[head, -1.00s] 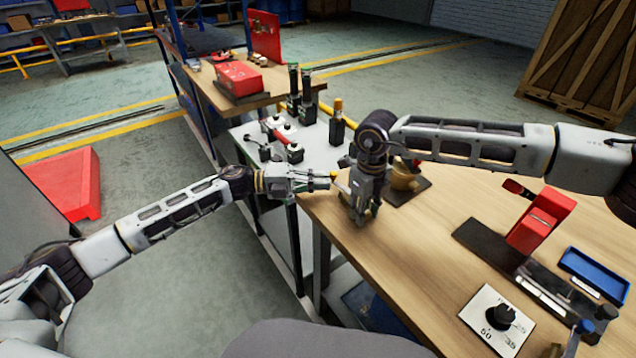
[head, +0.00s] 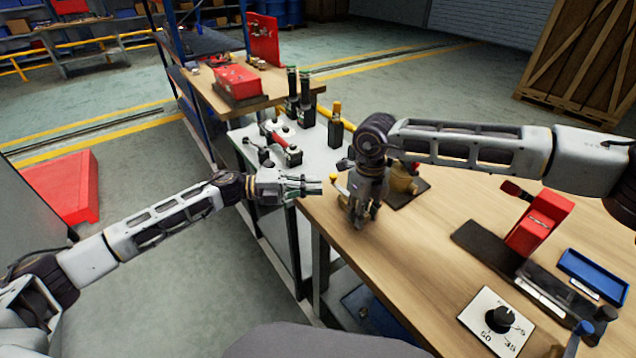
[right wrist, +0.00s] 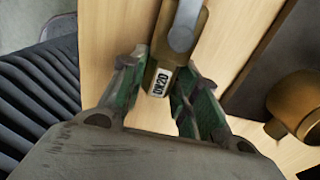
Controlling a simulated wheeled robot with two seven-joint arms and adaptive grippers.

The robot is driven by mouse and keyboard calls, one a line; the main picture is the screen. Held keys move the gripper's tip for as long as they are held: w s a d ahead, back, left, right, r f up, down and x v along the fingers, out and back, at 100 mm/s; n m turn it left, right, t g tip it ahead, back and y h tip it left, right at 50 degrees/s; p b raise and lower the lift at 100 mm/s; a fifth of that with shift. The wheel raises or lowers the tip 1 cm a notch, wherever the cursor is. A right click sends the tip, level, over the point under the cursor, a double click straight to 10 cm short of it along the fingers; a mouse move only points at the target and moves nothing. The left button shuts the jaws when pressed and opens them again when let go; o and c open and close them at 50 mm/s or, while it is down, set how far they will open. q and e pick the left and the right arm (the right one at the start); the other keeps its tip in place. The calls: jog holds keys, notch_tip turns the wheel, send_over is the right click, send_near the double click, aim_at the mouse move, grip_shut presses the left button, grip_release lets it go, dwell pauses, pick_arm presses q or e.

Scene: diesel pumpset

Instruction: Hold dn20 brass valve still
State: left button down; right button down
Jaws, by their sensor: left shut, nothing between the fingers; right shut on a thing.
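The brass valve (right wrist: 159,62) shows in the right wrist view, with a white DN20 label and a grey lever (right wrist: 184,32). My right gripper (right wrist: 160,92) is shut on it, with one green-padded finger on each side of the labelled end. In the head view my right gripper (head: 360,216) points down over the workbench's left edge and hides most of the valve. A small yellow tip (head: 334,177) shows beside it; I cannot tell whether it belongs to the valve. My left gripper (head: 318,187) is shut and empty, just left of that tip and apart from it.
A brass piece (head: 404,180) stands on a dark plate right behind my right gripper. The wooden workbench (head: 430,245) also carries a red device (head: 541,220), a blue tray (head: 596,272) and a dial plate (head: 497,322). The bench's middle is clear.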

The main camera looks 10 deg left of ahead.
pick_arm(q)
jog(key=shift+s+a+f, duration=0.1)
jog(key=shift+s+a, duration=0.25)
jog(key=shift+s, duration=0.1)
jog(key=w+v, duration=0.1)
jog(key=v, duration=0.9)
jog(key=shift+a, duration=0.2)
pick_arm(e)
jog(key=c, duration=1)
grip_release()
jog(key=shift+o, duration=0.2)
jog(key=shift+r, duration=0.15)
notch_tip(320, 180, up, 12)
jog(key=shift+a, duration=0.1)
